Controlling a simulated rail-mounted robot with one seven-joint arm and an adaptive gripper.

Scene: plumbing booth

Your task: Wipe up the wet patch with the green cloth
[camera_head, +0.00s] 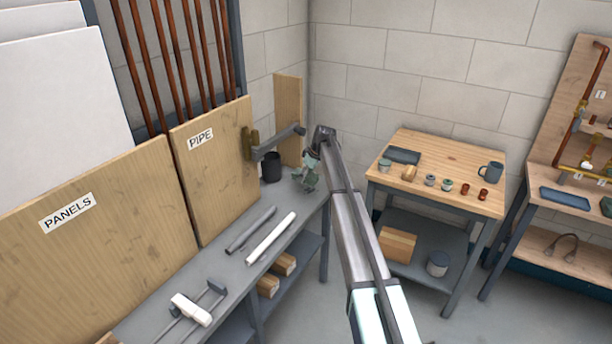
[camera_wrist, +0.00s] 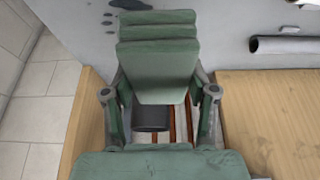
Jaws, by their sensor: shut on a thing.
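My gripper (camera_head: 311,160) is shut on the green cloth (camera_head: 307,180), above the far end of the grey bench (camera_head: 225,262). In the wrist view, the folded cloth (camera_wrist: 160,62) stands up between the two fingers, and more green cloth fills the bottom edge. Dark wet spots (camera_wrist: 130,4) show on the grey surface at the top edge of the wrist view, just past the cloth. Part of the patch may be cut off or hidden by the cloth. In the head view I cannot make out the patch.
A dark cup (camera_head: 271,167) stands at the bench's back, close to my gripper. A wall-side pipe arm (camera_head: 280,142) juts out above it. A grey pipe (camera_head: 251,230) and a white pipe (camera_head: 271,238) lie nearer. A wooden table (camera_head: 440,165) stands to the right.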

